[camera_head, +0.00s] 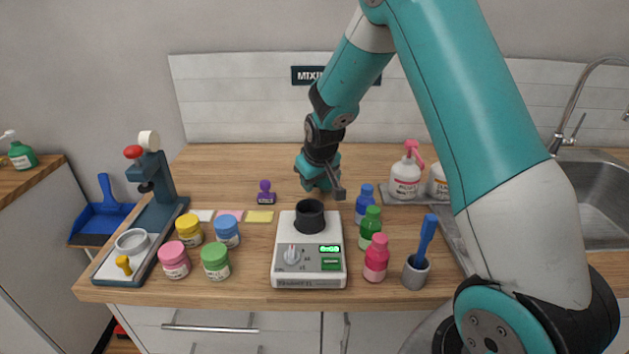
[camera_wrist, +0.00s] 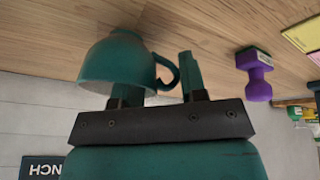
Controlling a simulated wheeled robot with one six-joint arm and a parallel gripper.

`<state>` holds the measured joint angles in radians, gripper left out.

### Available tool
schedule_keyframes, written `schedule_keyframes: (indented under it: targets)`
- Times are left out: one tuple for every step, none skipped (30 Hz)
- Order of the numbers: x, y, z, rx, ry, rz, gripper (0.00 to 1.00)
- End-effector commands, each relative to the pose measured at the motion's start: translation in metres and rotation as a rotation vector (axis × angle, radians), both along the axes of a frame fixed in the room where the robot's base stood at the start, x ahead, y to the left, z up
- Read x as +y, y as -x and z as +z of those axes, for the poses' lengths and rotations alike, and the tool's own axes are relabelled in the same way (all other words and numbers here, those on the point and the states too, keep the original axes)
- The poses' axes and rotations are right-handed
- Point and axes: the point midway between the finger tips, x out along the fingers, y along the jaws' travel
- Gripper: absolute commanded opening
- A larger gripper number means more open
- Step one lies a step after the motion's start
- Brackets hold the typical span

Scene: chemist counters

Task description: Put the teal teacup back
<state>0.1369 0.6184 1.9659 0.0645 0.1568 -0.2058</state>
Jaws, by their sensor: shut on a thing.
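The teal teacup (camera_wrist: 118,62) is in my gripper (camera_wrist: 158,82) in the wrist view, which shows the scene upside down. The cup is upright, its foot toward the wooden counter; I cannot tell whether it touches the wood. One finger is partly hidden by the cup and the other stands beyond its handle (camera_wrist: 170,72). In the head view my gripper (camera_head: 335,190) is low over the back middle of the counter, behind the scale. I cannot pick out the cup there.
A purple stamp (camera_head: 265,194) stands left of my gripper and also shows in the wrist view (camera_wrist: 255,75). Small bottles (camera_head: 370,229) are to the right. The back left counter is clear.

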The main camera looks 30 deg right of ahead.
Motion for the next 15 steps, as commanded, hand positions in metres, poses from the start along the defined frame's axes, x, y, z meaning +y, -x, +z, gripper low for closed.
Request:
schedule_keyframes:
  targets:
    - [0.0000,-0.0001,-0.0040,0.000,0.000,0.000,0.00]
    - [0.0000,0.0000,-0.0054,0.000,0.000,0.000,0.00]
    - [0.0000,-0.0001,-0.0063,-0.001,0.000,0.000,0.00]
    - [-0.0001,-0.0002,-0.0064,-0.002,0.000,0.000,0.00]
    - [0.0000,-0.0003,-0.0063,-0.002,0.000,0.000,0.00]
    - [-0.0001,-0.0003,-0.0062,-0.002,0.001,0.000,0.00]
    - [-0.0001,-0.0004,-0.0061,-0.002,0.001,0.000,0.00]
    - [-0.0001,-0.0004,-0.0060,-0.002,0.001,0.000,0.00]
    - [-0.0001,-0.0004,-0.0061,-0.002,0.001,0.000,0.00]
    - [-0.0001,-0.0004,-0.0066,-0.002,0.001,0.000,0.00]
    - [-0.0001,-0.0004,-0.0074,-0.002,0.001,0.000,0.00]
    - [-0.0001,-0.0003,-0.0089,-0.002,0.001,0.000,0.00]
    - [-0.0001,-0.0003,-0.0100,-0.002,0.001,0.000,0.00]
    - [0.0000,-0.0003,-0.0101,-0.001,0.000,0.000,0.41]
    - [0.0000,-0.0002,-0.0093,-0.002,0.000,0.000,0.50]
